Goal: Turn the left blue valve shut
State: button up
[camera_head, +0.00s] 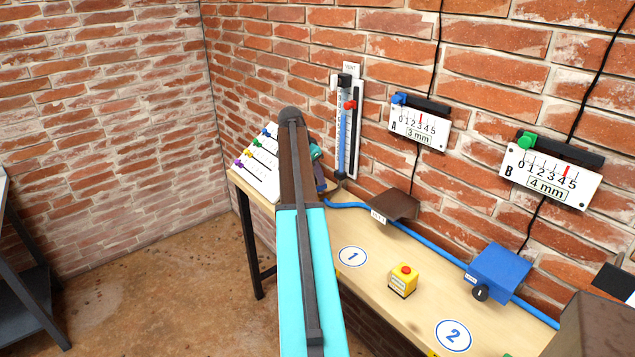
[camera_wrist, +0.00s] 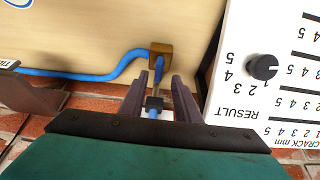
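The left blue valve shows in the wrist view as a brass block (camera_wrist: 163,48) with a narrow blue lever (camera_wrist: 158,70). The blue hose (camera_wrist: 100,75) runs into it from the left. My gripper (camera_wrist: 158,82) is open. Its two dark fingers stand on either side of the lever's line, with visible gaps on both sides. I cannot tell exactly how deep the lever sits between them. In the head view my arm hides the valve; only part of my gripper (camera_head: 321,186) shows, at the foot of the upright tube (camera_head: 342,140).
A wooden bench (camera_head: 385,255) runs along the brick wall, with a brown bracket (camera_head: 398,204), yellow button box (camera_head: 403,280) and blue box (camera_head: 500,270). The result board (camera_wrist: 265,100) with a black knob stands close to my gripper's right in the wrist view. Gauges A and B hang on the wall.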

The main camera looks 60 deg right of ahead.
jog(key=b+v, duration=0.1)
jog(key=v, duration=0.9)
jog(key=shift+w+b, duration=0.15)
jog(key=shift+b, duration=0.15)
